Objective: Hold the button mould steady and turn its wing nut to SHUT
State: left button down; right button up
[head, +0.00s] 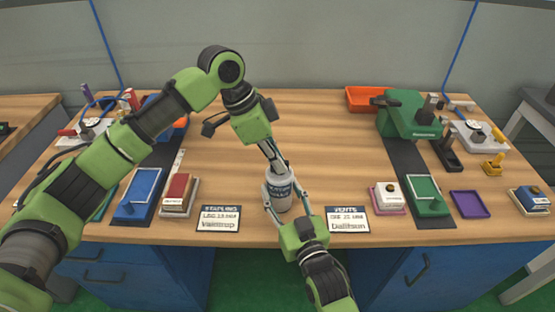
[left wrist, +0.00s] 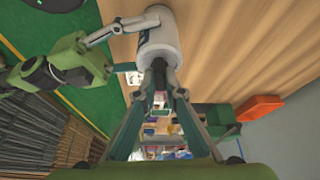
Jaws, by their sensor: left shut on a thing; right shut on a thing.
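The button mould (head: 279,192) is a pale grey-white cylinder with a dark printed band, standing near the front middle of the table. My right gripper (head: 286,203) comes from the front, its two fingers on either side of the mould's body, shut on it. My left gripper (head: 275,163) reaches down from above and is shut at the mould's top, where the wing nut is mostly hidden by the fingers. In the left wrist view the mould (left wrist: 157,42) lies beyond my left fingertips (left wrist: 160,78), with my right gripper (left wrist: 108,35) beside it. No SHUT mark is readable.
Two name cards (head: 219,218) (head: 347,219) stand left and right of the mould at the front edge. Blue tray (head: 138,193) and red block (head: 178,193) are left; green tray (head: 427,196), purple tray (head: 469,204) and a green machine (head: 408,118) are right. The table behind the mould is clear.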

pick_arm(q)
jog(key=shift+w+a+m+g, duration=0.15)
jog(key=shift+m+g, duration=0.25)
jog(key=shift+m, duration=0.7)
pick_arm(e)
jog(key=shift+d+r, duration=0.1)
pick_arm(q)
jog(key=c, duration=2.2)
grip_release()
jog(key=shift+c, duration=0.2)
jog(key=shift+o, duration=0.5)
jog(key=v, duration=1.2)
pick_arm(e)
jog(key=o, duration=1.8)
jog(key=shift+c, duration=0.2)
